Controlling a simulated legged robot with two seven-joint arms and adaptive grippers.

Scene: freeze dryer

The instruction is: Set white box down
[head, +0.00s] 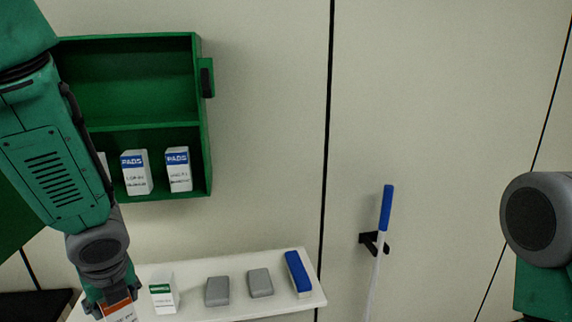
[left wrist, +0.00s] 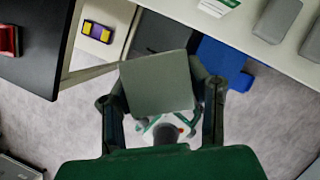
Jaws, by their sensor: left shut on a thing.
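My left gripper (head: 110,298) is at the bottom left of the head view, shut on a white box (head: 121,312) with an orange label. Only the upper part of the box shows there. In the left wrist view the held box (left wrist: 158,83) shows as a plain grey face between the two fingers of the gripper (left wrist: 160,110). The gripper is beside the left end of the white shelf (head: 230,290). I cannot tell whether the box touches a surface. My right gripper is out of view.
A green-labelled white box (head: 163,293), two grey blocks (head: 217,291) (head: 260,282) and a blue-topped eraser-like piece (head: 298,272) stand on the shelf. A green wall cabinet (head: 206,150) holds blue-labelled boxes (head: 135,173). A black surface (left wrist: 38,60) lies left in the wrist view.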

